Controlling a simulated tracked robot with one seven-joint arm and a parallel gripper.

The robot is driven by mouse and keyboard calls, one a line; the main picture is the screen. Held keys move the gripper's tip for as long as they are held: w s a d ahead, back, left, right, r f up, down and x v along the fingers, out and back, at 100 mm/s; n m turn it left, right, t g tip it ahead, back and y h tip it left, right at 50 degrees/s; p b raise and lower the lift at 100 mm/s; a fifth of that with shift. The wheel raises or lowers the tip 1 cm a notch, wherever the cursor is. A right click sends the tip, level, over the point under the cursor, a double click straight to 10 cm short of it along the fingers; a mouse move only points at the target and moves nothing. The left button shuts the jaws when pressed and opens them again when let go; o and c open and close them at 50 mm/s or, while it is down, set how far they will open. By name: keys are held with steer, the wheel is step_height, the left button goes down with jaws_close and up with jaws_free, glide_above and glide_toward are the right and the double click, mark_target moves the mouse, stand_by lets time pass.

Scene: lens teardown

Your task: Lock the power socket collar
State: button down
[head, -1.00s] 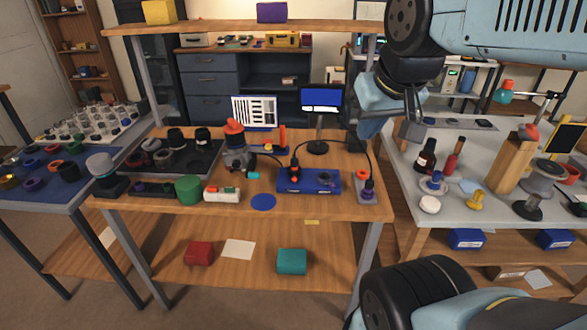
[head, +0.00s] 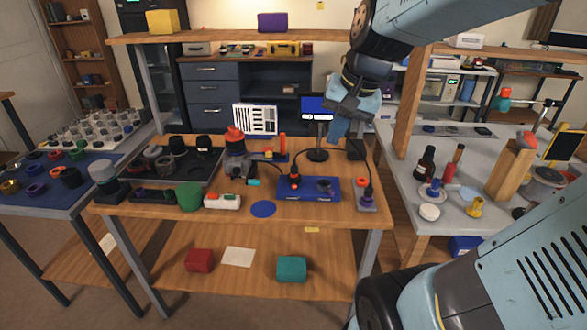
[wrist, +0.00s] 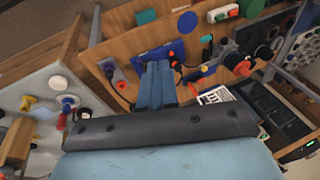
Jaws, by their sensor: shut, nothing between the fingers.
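A blue panel (head: 318,190) lies on the workbench's front right part. An orange-topped plug (head: 295,181) with a black cable stands on its left side, and a dark round socket (head: 324,186) sits on its right side. A small grey plate (head: 368,205) with a purple part and a red part is just right of the panel. I cannot tell which part is the power socket collar, or whether it is locked. My gripper (head: 338,132) is shut and empty, above and behind the panel. In the wrist view its fingers (wrist: 155,72) partly cover the blue panel (wrist: 171,48).
A monitor (head: 317,107) stands behind the panel, close to my gripper. A black cable arcs between the panel and the grey plate. A green cylinder (head: 188,197) and a white box (head: 222,201) stand left. A blue disc (head: 263,209) lies flat on the front edge.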

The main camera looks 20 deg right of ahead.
steer(key=w+d+f+m+g+y, duration=0.2)
steer(key=w+d+f+m+y, duration=0.1)
steer(key=w+f+m, duration=0.75)
steer(key=m+y, duration=0.2)
steer(key=m, duration=0.3)
glide_toward(293, 180)
steer(key=s+d, duration=0.1)
steer(key=d, duration=0.1)
steer(key=s+d+r, duration=0.1)
steer(key=s, duration=0.1)
steer(key=shift+s+d+r, duration=0.1)
steer(key=shift+s+d, duration=0.15)
steer(key=shift+d, duration=0.15)
steer(key=shift+y, duration=0.3)
steer(key=x, duration=1)
